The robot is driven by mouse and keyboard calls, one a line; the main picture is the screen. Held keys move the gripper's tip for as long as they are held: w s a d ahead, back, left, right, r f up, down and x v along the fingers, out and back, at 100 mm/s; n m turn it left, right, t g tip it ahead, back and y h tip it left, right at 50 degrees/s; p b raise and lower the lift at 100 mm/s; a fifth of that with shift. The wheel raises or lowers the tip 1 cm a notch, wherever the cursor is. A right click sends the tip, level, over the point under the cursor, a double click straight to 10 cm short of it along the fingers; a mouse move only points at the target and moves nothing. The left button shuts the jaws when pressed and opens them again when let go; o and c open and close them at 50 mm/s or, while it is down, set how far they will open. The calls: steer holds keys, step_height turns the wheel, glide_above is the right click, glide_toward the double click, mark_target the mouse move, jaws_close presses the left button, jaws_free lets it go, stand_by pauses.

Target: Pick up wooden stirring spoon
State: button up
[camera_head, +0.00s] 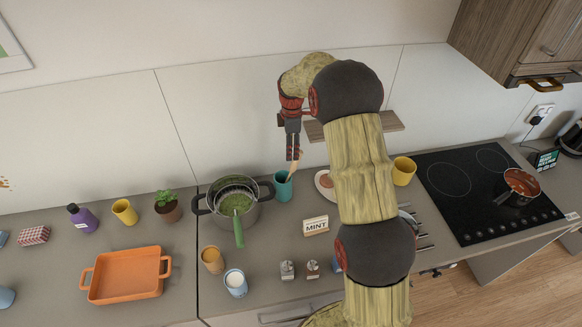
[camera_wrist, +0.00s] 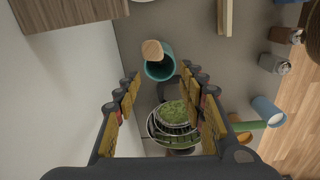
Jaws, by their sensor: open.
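The wooden stirring spoon (camera_head: 292,170) stands in a teal cup (camera_head: 283,188) on the counter, its upper end sticking out and leaning right. In the wrist view, the spoon's rounded end (camera_wrist: 152,50) shows above the mouth of the teal cup (camera_wrist: 160,69). My gripper (camera_head: 293,158) points down just above the spoon in the head view. In the wrist view, my open gripper (camera_wrist: 163,80) has nothing between its fingers, and the spoon's end lies just beyond the fingertips. The exact gap between them is hard to tell. The spoon's lower part is hidden in the cup.
A pot with a strainer of green food (camera_head: 236,203) stands left of the cup. A plate (camera_head: 325,181) and a yellow cup (camera_head: 403,171) are to the right. A wooden shelf (camera_head: 392,122) is on the wall behind. A MINT sign (camera_head: 315,226) stands in front.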

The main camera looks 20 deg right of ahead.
mark_target(294, 164)
steer(key=shift+w+d+f+n+p, duration=0.2)
steer(key=shift+w+d+f, duration=0.05)
steer(key=shift+f, duration=0.35)
steer(key=shift+w+d+f+n+p, duration=0.2)
steer(key=shift+w+f, duration=0.05)
steer(key=shift+f, duration=0.35)
steer(key=f+p, duration=0.1)
steer(key=f, duration=0.2)
steer(key=f+p, duration=0.1)
steer(key=f, duration=0.3)
steer(key=shift+s+d+f, duration=0.15)
steer(key=shift+d+f, duration=0.05)
steer(key=shift+f, duration=0.1)
steer(key=c, duration=0.3)
jaws_close()
